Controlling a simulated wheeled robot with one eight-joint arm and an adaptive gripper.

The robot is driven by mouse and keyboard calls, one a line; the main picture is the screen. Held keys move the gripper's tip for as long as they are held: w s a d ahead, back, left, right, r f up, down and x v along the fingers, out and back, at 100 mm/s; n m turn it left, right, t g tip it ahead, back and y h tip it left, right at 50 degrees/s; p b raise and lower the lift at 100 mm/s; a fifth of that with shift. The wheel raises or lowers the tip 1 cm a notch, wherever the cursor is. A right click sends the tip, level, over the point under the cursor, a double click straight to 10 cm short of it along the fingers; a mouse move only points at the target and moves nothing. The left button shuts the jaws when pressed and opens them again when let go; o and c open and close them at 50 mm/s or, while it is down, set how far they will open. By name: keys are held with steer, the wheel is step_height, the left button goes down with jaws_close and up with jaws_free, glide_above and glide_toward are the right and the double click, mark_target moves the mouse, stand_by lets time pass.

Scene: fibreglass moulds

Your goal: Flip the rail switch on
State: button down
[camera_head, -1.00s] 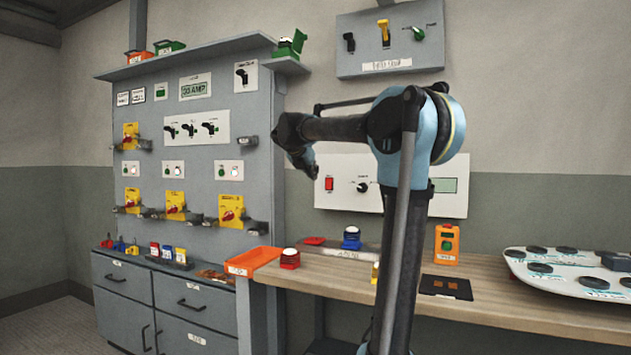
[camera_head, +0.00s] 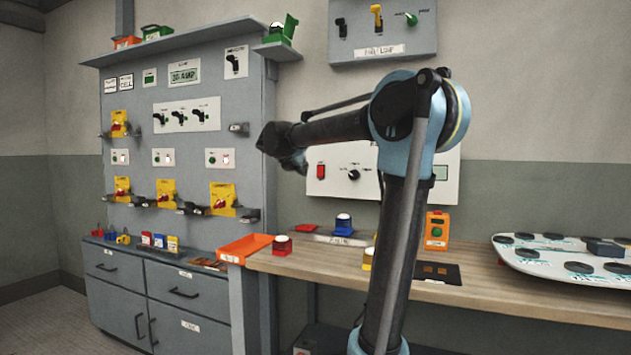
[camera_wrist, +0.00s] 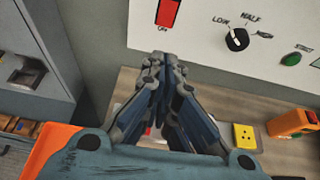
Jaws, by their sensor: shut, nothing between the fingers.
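No switch carries a label I can clearly read as rail. The grey wall panel (camera_head: 350,54) at the top has a black toggle (camera_head: 341,27), a yellow-handled toggle (camera_head: 377,16) and a green knob (camera_head: 411,19); its label is blurred. The white panel (camera_head: 400,190) below has a red rocker switch (camera_head: 320,171) and a black rotary knob (camera_head: 353,174). My gripper (camera_head: 301,167) is left of the rocker in the head view. In the wrist view my gripper (camera_wrist: 164,60) is shut and empty, its tips below the red rocker (camera_wrist: 168,12), apparently apart from it.
A grey cabinet board (camera_head: 215,85) with several black toggles (camera_head: 179,117) and yellow switches (camera_head: 167,193) stands left. The wooden bench (camera_head: 480,285) holds an orange tray (camera_head: 243,247), red and blue buttons, an orange box (camera_head: 436,231) and a white board (camera_head: 560,262).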

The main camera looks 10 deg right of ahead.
steer(key=shift+w, duration=0.1)
glide_toward(320, 171)
steer(key=shift+w+d+f, duration=0.45)
steer(key=shift+w+f, duration=0.3)
steer(key=shift+f, duration=0.25)
steer(key=shift+w+d+f, duration=0.4)
steer(key=shift+w+f, duration=0.35)
steer(key=shift+f, duration=0.3)
steer(key=shift+w+d+f, duration=0.45)
steer(key=shift+w+f, duration=0.35)
steer(key=shift+f, duration=0.2)
